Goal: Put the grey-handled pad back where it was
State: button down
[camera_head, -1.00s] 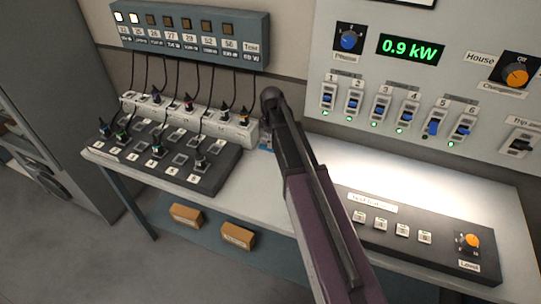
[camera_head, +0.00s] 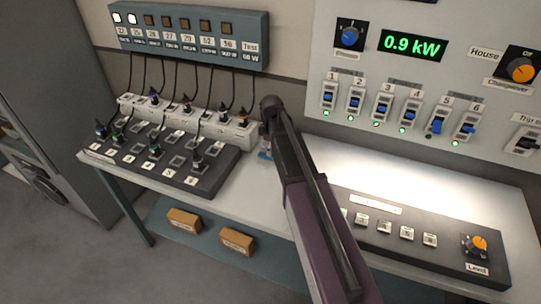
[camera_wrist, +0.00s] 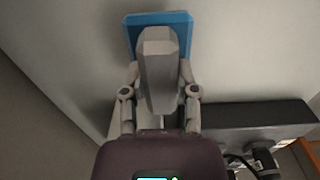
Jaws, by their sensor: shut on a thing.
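The grey-handled pad shows in the wrist view as a blue plate (camera_wrist: 184,32) with a thick grey handle (camera_wrist: 158,60). My gripper (camera_wrist: 160,88) is shut on the handle, with one finger on each side. The pad is in front of a pale plain surface; whether it touches that surface cannot be told. In the head view a small blue part of the pad (camera_head: 264,155) shows just left of my arm, near the back of the bench. My gripper is mostly hidden behind my arm there.
The bench (camera_head: 225,187) carries a black patch board (camera_head: 180,178) on the left and a dark level panel (camera_head: 440,248) on the right. A pale plug strip (camera_head: 215,124) with hanging cables stands behind the board. A switch panel (camera_head: 480,75) is on the wall.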

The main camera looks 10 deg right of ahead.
jog(key=shift+f+b, duration=0.55)
jog(key=shift+f, duration=0.3)
jog(key=shift+f, duration=0.2)
jog(key=shift+c, duration=1.9)
grip_release()
jog(key=shift+r, duration=0.1)
jog(key=shift+r, duration=0.1)
notch_tip(320, 180, up, 12)
jog(key=p, duration=1.2)
jog(key=shift+s, duration=0.1)
